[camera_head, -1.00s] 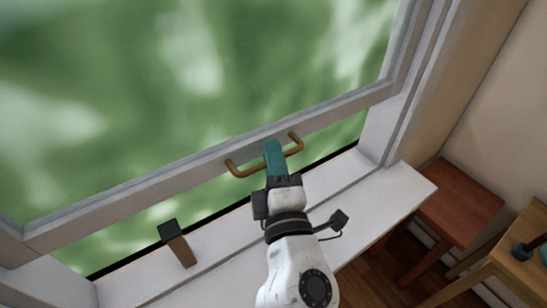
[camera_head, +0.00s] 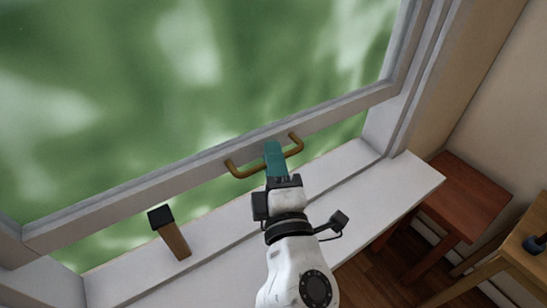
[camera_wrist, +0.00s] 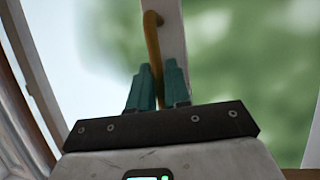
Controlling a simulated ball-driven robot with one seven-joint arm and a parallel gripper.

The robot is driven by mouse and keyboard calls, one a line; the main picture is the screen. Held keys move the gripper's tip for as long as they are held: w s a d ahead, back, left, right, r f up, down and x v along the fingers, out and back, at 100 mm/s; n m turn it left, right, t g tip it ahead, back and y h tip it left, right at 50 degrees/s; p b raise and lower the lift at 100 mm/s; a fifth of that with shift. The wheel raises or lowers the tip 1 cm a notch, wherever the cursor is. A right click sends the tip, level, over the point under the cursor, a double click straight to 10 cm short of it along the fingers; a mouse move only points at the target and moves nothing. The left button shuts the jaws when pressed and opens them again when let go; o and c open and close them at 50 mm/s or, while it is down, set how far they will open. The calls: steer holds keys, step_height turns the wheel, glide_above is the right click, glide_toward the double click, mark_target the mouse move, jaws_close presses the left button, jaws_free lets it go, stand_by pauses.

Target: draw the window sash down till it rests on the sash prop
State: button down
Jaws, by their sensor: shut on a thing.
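The window sash (camera_head: 130,203) has a pale bottom rail that hangs above the sill, with a band of green showing below it. A brass-coloured bar handle (camera_head: 237,172) is fixed on this rail. My gripper (camera_head: 275,150) is shut on the handle's middle with its teal fingers; in the wrist view the handle (camera_wrist: 152,35) runs down between the fingers. The sash prop (camera_head: 174,238), a brown post with a black cap, stands on the sill left of my gripper. In the picture a narrow gap shows between its cap and the rail.
The white sill (camera_head: 345,172) runs below the window and is clear apart from the prop. A reddish wooden table (camera_head: 468,190) stands right of it. A lighter wooden piece of furniture (camera_head: 525,245) with a dark object on it is at the right edge.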

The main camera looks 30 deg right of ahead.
step_height(320, 180, down, 7)
steer(key=b, duration=0.5)
steer(key=shift+r, duration=0.2)
steer(key=c, duration=1.2)
jaws_free()
steer(key=shift+o, duration=0.2)
steer(key=shift+r, duration=0.1)
steer(key=b+v, duration=0.2)
steer(key=v, duration=0.9)
steer(key=shift+r+b, duration=0.2)
steer(key=shift+b, duration=0.15)
